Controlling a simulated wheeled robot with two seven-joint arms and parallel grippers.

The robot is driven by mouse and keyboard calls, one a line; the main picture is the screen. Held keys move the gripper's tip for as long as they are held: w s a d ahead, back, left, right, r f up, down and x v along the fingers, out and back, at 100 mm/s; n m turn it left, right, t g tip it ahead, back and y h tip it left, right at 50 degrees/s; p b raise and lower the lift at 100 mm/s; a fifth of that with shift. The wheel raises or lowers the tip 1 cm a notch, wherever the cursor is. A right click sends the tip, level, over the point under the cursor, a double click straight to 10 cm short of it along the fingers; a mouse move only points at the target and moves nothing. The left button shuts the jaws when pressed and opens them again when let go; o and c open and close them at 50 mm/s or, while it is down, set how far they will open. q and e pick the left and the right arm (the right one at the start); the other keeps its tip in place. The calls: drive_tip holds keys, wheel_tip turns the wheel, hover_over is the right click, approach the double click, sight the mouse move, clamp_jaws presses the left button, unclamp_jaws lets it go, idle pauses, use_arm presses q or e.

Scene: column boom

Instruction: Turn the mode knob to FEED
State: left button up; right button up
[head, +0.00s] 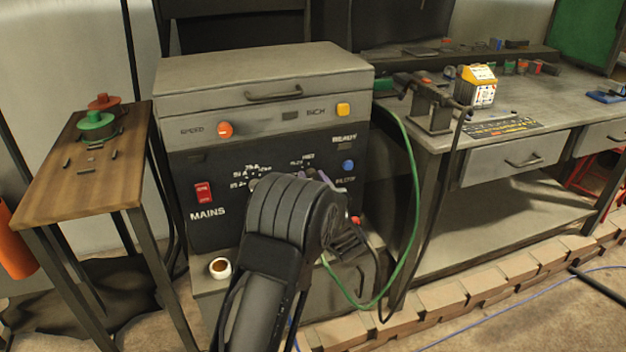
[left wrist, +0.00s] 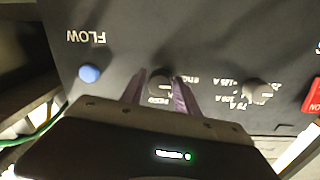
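The machine's dark front panel (head: 185,170) carries the mode knob, which my left arm hides in the head view. In the left wrist view the small grey mode knob (left wrist: 160,83) sits between the two purple fingers of my left gripper (left wrist: 160,88). The fingers are at the panel, one on each side of the knob and close to it. I cannot tell whether they press on it, and its pointer and labels are too small to read surely. In the head view parts of the purple fingers show beside my dark wrist. My right gripper is not in view.
A second knob (left wrist: 257,92) with ampere marks is beside it. A blue button (head: 348,165) and the red mains switch (head: 203,193) are on the panel. A white cup (head: 220,268) stands on the ledge below. A green cable (head: 416,200) hangs at the right.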

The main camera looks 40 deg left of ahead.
use_arm(q)
clamp_jaws()
